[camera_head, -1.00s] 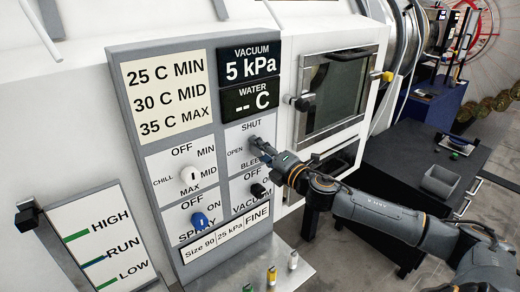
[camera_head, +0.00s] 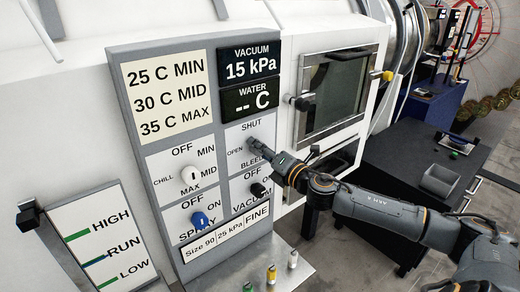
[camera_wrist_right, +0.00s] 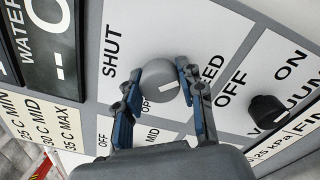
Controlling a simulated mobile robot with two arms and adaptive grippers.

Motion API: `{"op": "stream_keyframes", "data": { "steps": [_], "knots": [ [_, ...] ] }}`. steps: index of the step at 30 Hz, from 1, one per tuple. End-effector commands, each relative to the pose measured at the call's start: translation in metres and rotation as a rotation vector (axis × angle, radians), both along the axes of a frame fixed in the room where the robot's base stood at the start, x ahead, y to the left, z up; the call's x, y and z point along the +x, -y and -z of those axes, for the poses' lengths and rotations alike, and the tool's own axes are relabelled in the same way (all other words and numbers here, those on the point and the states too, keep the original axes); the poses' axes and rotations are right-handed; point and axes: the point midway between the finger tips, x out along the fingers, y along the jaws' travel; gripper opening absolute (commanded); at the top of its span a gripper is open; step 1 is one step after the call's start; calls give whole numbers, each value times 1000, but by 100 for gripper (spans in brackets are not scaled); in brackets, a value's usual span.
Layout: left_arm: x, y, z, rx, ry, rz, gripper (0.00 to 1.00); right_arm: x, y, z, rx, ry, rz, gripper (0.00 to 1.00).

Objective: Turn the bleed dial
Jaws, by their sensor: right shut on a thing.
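The grey bleed dial (camera_wrist_right: 160,82) sits on a white plate labelled SHUT, OPEN and BLEED. In the head view the dial (camera_head: 253,143) is largely covered by my right gripper (camera_head: 261,150). My right gripper (camera_wrist_right: 158,85) has one blue-and-black finger on each side of the dial and is shut on it. The vacuum display (camera_head: 250,66) above reads 15 kPa. My left gripper is in neither view.
The black vacuum knob (camera_head: 258,190) is just below the bleed plate. A white chill knob (camera_head: 189,175) and a blue spray knob (camera_head: 200,219) are to the left. A windowed door (camera_head: 334,90) is to the right. Small coloured bottles stand on the ledge below.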

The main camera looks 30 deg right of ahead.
Motion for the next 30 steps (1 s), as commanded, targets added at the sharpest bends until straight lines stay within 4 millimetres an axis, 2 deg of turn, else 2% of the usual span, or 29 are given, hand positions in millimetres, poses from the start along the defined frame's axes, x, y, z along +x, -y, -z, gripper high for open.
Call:
{"op": "stream_keyframes", "data": {
  "steps": [2, 3, 6, 19, 30],
  "knots": [
    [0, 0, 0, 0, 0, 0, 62, 0, -1, 2, 2, -4, -1, 7],
    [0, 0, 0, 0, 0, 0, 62, 0, -1, 2, 2, -4, -1, 44],
    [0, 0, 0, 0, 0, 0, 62, 0, -1, 2, 2, -4, -1, 62],
    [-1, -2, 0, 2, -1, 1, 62, -4, 1, 1, 2, -2, 0, 62],
    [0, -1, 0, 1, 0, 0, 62, -38, 4, 4, 3, -6, 0, 62]
  ]
}}
